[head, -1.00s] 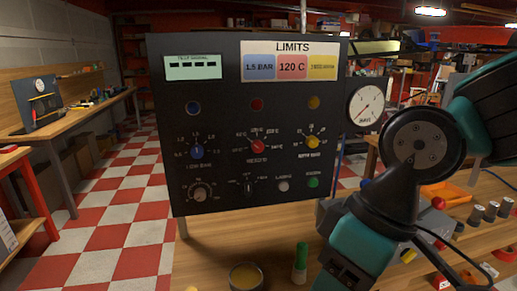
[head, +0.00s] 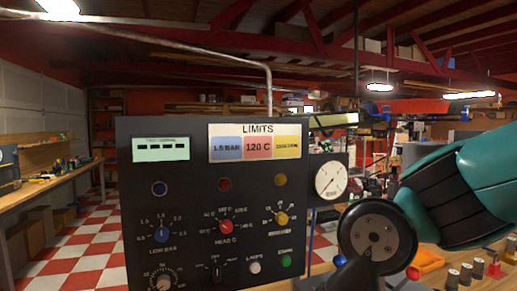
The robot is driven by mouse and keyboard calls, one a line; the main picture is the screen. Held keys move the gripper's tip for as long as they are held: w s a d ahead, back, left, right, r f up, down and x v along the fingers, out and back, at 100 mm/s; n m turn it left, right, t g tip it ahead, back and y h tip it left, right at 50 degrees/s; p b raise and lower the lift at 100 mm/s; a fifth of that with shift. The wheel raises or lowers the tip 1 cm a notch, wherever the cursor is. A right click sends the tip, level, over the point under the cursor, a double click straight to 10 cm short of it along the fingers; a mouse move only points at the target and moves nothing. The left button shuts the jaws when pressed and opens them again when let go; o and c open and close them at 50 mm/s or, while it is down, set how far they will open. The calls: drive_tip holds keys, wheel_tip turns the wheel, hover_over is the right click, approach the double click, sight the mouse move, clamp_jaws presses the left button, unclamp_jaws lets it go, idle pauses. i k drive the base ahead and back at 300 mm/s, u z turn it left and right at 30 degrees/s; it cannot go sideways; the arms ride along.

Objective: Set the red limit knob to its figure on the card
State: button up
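The black panel (head: 190,200) stands on the bench, facing me. Its LIMITS card (head: 258,129) has a blue patch reading 1.5 BAR, a red patch (head: 258,147) reading 120 C and a yellow patch too small to read surely. The red limit knob (head: 226,227), labelled HEAD C, sits mid-panel inside a ring of scale figures; its pointer setting is too small to tell. The blue knob (head: 161,235) is to its left and the yellow knob (head: 281,218) to its right. My arm is at the right; my gripper is out of view.
A round dial gauge (head: 331,180) is fixed at the panel's right edge. Below the knobs are a white button (head: 254,267), a green button (head: 286,260), a black selector (head: 216,268) and a grey knob (head: 163,283). Grey cylinders (head: 466,274) and an orange tray (head: 428,260) lie at right.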

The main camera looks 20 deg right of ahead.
sight(226, 227)
drive_tip(key=k, duration=0.5)
drive_tip(key=u, duration=1.75)
drive_tip(key=i, duration=1.2)
drive_tip(key=z, duration=1.8)
